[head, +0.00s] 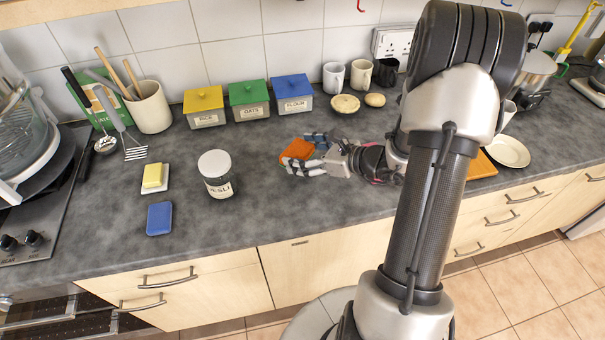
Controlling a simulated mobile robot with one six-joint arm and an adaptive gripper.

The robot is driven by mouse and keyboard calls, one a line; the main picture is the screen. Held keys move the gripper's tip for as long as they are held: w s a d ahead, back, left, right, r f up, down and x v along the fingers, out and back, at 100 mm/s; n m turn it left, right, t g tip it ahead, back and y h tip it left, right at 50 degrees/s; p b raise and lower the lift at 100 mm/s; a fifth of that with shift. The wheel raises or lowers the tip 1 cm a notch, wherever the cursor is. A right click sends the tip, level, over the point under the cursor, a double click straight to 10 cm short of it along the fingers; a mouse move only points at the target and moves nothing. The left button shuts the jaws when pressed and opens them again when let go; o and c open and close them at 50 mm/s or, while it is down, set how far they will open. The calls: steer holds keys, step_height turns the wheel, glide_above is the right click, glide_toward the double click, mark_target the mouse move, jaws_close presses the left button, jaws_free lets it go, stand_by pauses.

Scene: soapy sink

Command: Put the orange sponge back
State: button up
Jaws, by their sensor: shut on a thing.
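The orange sponge (297,149) is between the fingers of my gripper (303,155), above the grey countertop in the middle of the head view. My gripper is shut on it, reaching in from the right with its fingers pointing left. Part of the sponge is hidden by the fingers. A blue sponge (160,218) lies flat on the counter at the left. A yellow block (153,175) sits on a small white dish (163,187) just behind the blue sponge.
A white-lidded jar (216,175) stands left of my gripper. Yellow (204,106), green (249,98) and blue (292,93) tins line the wall. An orange board (481,166) and white plate (507,151) lie right. The front middle counter is clear.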

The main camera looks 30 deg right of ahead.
steer(key=shift+f+b, duration=0.9)
steer(key=shift+f, duration=2.25)
steer(key=shift+f, duration=0.2)
steer(key=o, duration=0.8)
steer(key=shift+r, duration=0.2)
steer(key=p+v, duration=0.2)
steer(key=v, duration=0.8)
steer(key=shift+s+d+r+p, duration=0.15)
steer(key=shift+s+d+p, duration=0.1)
steer(key=shift+p, duration=0.15)
steer(key=shift+s+d+r, duration=0.2)
steer(key=shift+s+d, duration=0.05)
steer(key=shift+s, duration=0.3)
